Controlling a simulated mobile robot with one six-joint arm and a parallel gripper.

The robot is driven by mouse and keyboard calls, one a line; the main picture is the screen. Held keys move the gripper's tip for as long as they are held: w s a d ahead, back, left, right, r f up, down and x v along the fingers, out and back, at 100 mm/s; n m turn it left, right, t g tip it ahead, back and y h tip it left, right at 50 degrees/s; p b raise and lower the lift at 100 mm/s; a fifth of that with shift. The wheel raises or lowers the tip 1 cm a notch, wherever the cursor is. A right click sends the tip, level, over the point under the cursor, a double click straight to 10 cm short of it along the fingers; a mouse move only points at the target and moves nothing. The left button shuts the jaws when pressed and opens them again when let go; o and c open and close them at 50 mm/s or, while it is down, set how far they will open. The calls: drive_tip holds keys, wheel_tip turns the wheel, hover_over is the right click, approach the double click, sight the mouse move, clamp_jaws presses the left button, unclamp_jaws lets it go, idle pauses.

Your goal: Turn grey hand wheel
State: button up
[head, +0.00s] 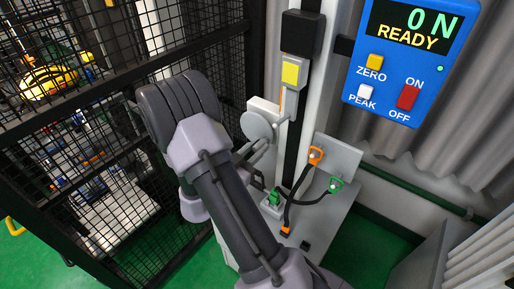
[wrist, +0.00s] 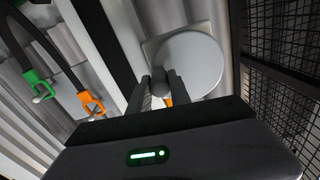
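The grey hand wheel is a flat round disc (wrist: 190,64) on a pale square plate in the wrist view; it also shows in the head view (head: 257,125), right of my arm. A dark grey knob (wrist: 158,82) stands out near the disc's lower left edge. My gripper (wrist: 159,77) has its two dark fingers on either side of this knob, very close to it. Whether the fingers press on it or leave a small gap is unclear. In the head view my arm hides most of the gripper.
A blue panel (head: 405,52) reads "0 N READY", with yellow, white and red buttons. Orange (head: 316,155) and green (head: 335,185) hooked cable ends hang at a grey plate (head: 340,152). A black mesh fence (head: 115,75) stands close on the left. Green floor (head: 385,235) shows at lower right.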

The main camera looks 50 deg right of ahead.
clamp_jaws()
drive_tip(key=r+n+p, duration=0.1)
drive_tip(key=n, duration=0.2)
drive_tip(key=shift+r, duration=0.2)
drive_tip(key=o, duration=0.7)
unclamp_jaws()
drive_tip(key=shift+o, duration=0.2)
drive_tip(key=shift+a, duration=0.1)
drive_tip(key=s+a+p, duration=0.1)
drive_tip(key=a+p, duration=0.1)
drive_tip(key=a, duration=1.5)
drive_tip(key=shift+s+p, duration=0.25)
drive_tip(key=shift+p, duration=0.05)
drive_tip(key=shift+a+f, duration=0.1)
